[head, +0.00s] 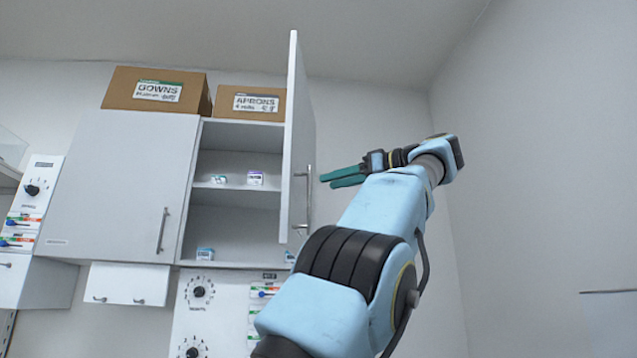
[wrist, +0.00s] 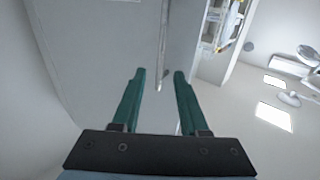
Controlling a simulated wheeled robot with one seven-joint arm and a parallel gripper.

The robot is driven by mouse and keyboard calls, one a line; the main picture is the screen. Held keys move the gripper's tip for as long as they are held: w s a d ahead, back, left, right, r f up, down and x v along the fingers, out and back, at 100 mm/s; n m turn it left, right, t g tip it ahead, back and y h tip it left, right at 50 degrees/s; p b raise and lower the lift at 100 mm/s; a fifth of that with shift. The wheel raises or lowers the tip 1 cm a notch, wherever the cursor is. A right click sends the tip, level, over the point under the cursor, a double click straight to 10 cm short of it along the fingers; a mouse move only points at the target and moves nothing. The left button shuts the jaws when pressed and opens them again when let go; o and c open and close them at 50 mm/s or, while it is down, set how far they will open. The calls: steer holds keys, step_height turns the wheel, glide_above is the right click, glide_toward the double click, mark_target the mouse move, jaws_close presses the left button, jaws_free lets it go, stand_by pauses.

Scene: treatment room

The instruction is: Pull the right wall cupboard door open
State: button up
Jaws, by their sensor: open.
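The right wall cupboard door (head: 296,150) stands swung well out from the cupboard, seen nearly edge-on in the head view. Its vertical bar handle (head: 309,196) is on the face turned to the right. My gripper (head: 322,181) is just right of this handle, with its green fingers apart and empty, pointing left at the door. In the wrist view the gripper (wrist: 159,73) is open, and the handle (wrist: 163,45) lines up with the gap between the fingertips. The fingers do not appear to touch it.
The open cupboard's shelf (head: 238,187) holds small boxes. The left cupboard door (head: 120,185) is shut. A gowns box (head: 157,91) and an aprons box (head: 251,103) sit on top. Dial panels are below. The right wall (head: 540,170) is bare, with free room before it.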

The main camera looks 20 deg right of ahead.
steer(key=shift+p+v, duration=0.3)
steer(key=shift+v, duration=1.55)
steer(key=shift+s, duration=0.1)
